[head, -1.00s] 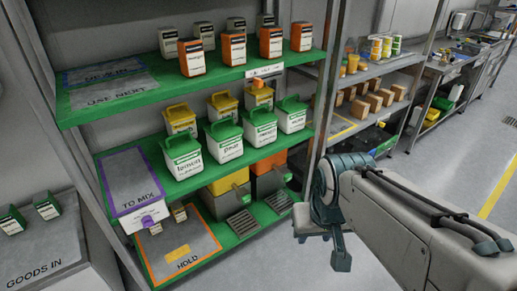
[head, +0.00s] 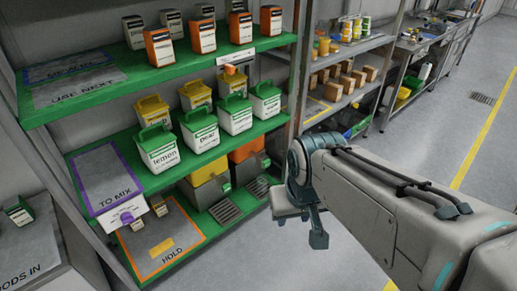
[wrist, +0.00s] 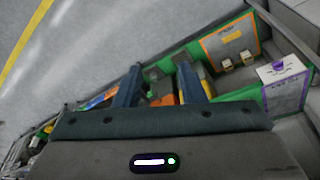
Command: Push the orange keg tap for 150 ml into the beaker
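The orange keg (head: 247,150) sits on the lowest green shelf, right of the yellow keg (head: 210,192). A small green tap (head: 265,163) shows on the orange keg's front, above a grey drip grate (head: 257,187). I cannot make out a beaker in either view. My gripper (wrist: 162,80) is open in the wrist view, its two dark blue fingers apart with nothing held between them. Orange and yellow patches show beyond and between the fingers. In the head view my gripper's end is right of the orange keg, apart from it; the fingers are hard to make out.
Green-lidded tubs (head: 200,130) stand on the middle shelf above the kegs. The shelf's right metal upright (head: 301,70) is close to my arm. A HOLD mat (head: 165,245) lies left of the kegs. Open floor (head: 430,140) lies to the right.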

